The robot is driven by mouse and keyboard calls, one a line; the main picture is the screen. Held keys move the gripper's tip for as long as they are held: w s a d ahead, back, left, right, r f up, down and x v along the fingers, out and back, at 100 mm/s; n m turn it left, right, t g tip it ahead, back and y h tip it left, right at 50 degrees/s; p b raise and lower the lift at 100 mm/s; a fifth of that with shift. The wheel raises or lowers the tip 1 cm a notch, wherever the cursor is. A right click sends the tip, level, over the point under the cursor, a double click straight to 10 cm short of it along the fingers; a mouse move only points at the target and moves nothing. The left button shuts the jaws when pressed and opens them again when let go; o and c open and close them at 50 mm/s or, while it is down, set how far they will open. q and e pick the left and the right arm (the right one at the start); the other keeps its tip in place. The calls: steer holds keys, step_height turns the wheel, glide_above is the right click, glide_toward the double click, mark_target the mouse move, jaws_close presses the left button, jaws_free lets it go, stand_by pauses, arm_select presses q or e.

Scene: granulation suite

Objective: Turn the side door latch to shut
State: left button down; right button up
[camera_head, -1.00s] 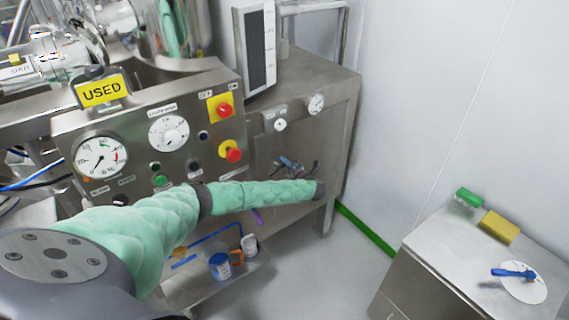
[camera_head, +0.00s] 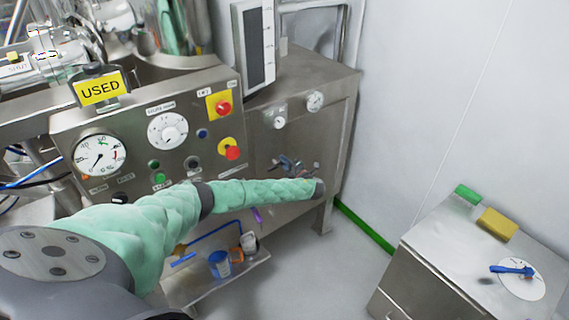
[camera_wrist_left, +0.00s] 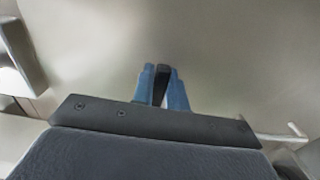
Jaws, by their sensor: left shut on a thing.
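The side door latch (camera_wrist_left: 161,82) shows in the left wrist view as a short dark lever against a plain steel panel (camera_wrist_left: 230,60). My left gripper (camera_wrist_left: 160,88) has its two blue fingers closed on either side of this lever. In the head view my left gripper (camera_head: 289,164) is small, in front of the steel cabinet's front face (camera_head: 330,140), right of the control panel. The latch is too small there to tell its angle. My green-sleeved left arm crosses below and hides the lower part of that face. My right gripper is not in view.
The control panel (camera_head: 180,150) with gauges and a red knob (camera_head: 232,153) stands left of the gripper. A metal handle (camera_wrist_left: 275,136) sticks out at right in the wrist view. A low shelf (camera_head: 215,282) holds small containers. A steel side cabinet (camera_head: 440,260) stands at right, with clear floor between.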

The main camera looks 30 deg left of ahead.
arm_select(q)
steer(key=c, duration=1.4)
jaws_free()
steer(key=shift+f, duration=0.1)
steer(key=b+v, duration=0.3)
steer(key=v, duration=0.5)
